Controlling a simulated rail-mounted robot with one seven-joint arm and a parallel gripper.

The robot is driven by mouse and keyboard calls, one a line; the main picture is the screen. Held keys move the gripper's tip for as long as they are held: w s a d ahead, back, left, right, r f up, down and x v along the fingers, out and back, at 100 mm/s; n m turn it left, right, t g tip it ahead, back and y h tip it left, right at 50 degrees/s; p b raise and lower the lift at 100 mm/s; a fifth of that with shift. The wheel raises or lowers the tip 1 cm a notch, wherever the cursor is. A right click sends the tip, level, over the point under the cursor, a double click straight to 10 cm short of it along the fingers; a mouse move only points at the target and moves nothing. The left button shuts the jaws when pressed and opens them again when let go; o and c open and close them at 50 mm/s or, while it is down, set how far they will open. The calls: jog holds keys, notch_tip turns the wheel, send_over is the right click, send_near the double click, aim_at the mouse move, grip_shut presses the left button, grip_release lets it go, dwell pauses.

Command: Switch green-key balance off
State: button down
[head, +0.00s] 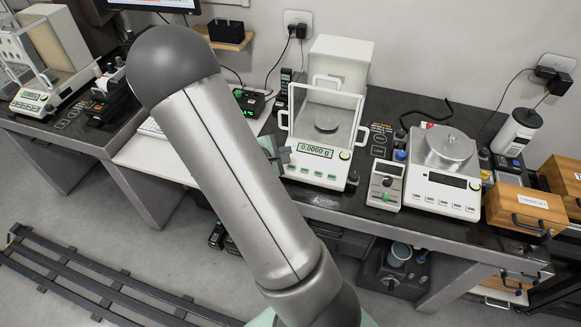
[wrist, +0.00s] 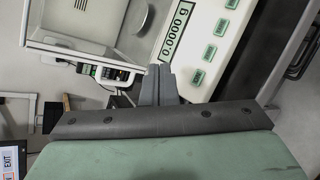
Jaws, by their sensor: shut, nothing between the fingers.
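The balance with green keys (head: 312,178) stands on the dark table at the middle, with a glass draft shield and a round pan inside. Its display (head: 315,150) is lit and reads 0.0000 g. Green keys run along its front, and a round green button is at the display's right. In the wrist view the lit display (wrist: 178,30) and the green keys (wrist: 209,53) show sideways. My gripper (head: 284,156) is shut and empty, near the balance's left front. Its fingertips (wrist: 160,70) appear beside the balance front in the wrist view; I cannot tell whether they touch it.
A second balance (head: 445,190) with a dark display and pale keys stands at right, beside a small device with a green key (head: 385,185). Another balance (head: 35,98) is far left. A wooden drawer box (head: 525,208) stands at the right. A floor rail (head: 90,285) runs lower left.

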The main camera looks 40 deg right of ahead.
aim_at(291, 167)
jog(key=f+b, duration=0.1)
jog(key=f, duration=0.1)
jog(key=d+f+b, duration=0.1)
jog(key=f+b, duration=0.1)
jog(key=f, duration=0.1)
jog(key=w+f+b, duration=0.1)
jog(key=f+b, duration=0.1)
jog(key=shift+d+f, duration=0.25)
jog(key=shift+d, duration=0.15)
jog(key=shift+w+d+f+b, duration=0.15)
jog(key=shift+f+b, duration=0.1)
jog(key=shift+b, duration=0.25)
jog(key=shift+f, duration=0.2)
dwell(1.1)
jog(key=shift+d+f+b, duration=0.1)
jog(key=shift+f+b, duration=0.15)
jog(key=shift+b, duration=0.55)
jog(key=shift+w+f+b, duration=0.1)
jog(key=shift+f+b, duration=0.25)
jog(key=shift+b, duration=0.25)
jog(key=shift+r, duration=0.1)
dwell(0.5)
jog(key=shift+r, duration=0.7)
